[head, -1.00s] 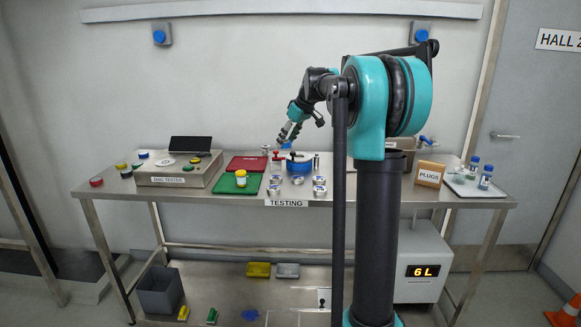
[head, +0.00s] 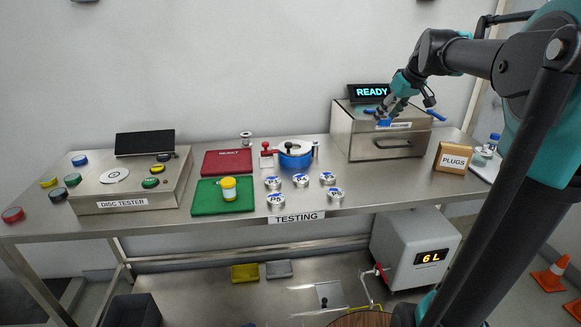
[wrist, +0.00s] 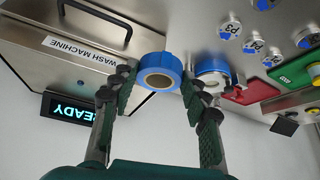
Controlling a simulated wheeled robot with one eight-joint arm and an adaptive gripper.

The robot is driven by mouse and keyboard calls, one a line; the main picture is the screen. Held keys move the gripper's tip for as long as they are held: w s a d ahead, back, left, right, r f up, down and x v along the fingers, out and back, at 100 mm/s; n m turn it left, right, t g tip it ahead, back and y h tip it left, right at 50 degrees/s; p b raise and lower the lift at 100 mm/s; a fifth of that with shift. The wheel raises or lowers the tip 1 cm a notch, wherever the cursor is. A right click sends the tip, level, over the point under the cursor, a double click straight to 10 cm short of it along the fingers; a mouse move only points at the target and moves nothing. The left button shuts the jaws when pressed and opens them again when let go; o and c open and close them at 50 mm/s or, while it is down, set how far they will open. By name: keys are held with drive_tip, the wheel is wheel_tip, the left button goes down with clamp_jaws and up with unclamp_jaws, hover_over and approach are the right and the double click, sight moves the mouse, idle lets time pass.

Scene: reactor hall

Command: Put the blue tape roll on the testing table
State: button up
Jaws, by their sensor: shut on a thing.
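The blue tape roll (wrist: 160,72) has a brown inner ring and sits between the fingertips of my gripper (wrist: 158,84) in the wrist view. My gripper is shut on it. In the head view my gripper (head: 388,110) hangs in front of the wash machine, with the blue roll (head: 384,122) at its tips, partly covering the machine's label. The roll appears raised above the tabletop; its exact height is unclear. The testing table (head: 340,212) is a long steel bench with a TESTING label on its front edge.
The wash machine (head: 378,146) and PLUGS box (head: 451,160) stand right. Several labelled tins (head: 300,180), a blue-based device (head: 295,158), a green mat (head: 215,207), red mat (head: 232,160) and disc tester (head: 128,188) occupy the middle and left. Bare steel shows right of the tins.

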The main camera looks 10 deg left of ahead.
drive_tip(key=shift+s+d, duration=0.15)
drive_tip(key=shift+s, duration=0.05)
drive_tip(key=shift+w, duration=0.15)
wheel_tip(320, 180, down, 20)
idle(0.4)
drive_tip(key=shift+f, duration=0.1)
drive_tip(key=o, duration=0.9)
drive_tip(key=shift+o, duration=0.2)
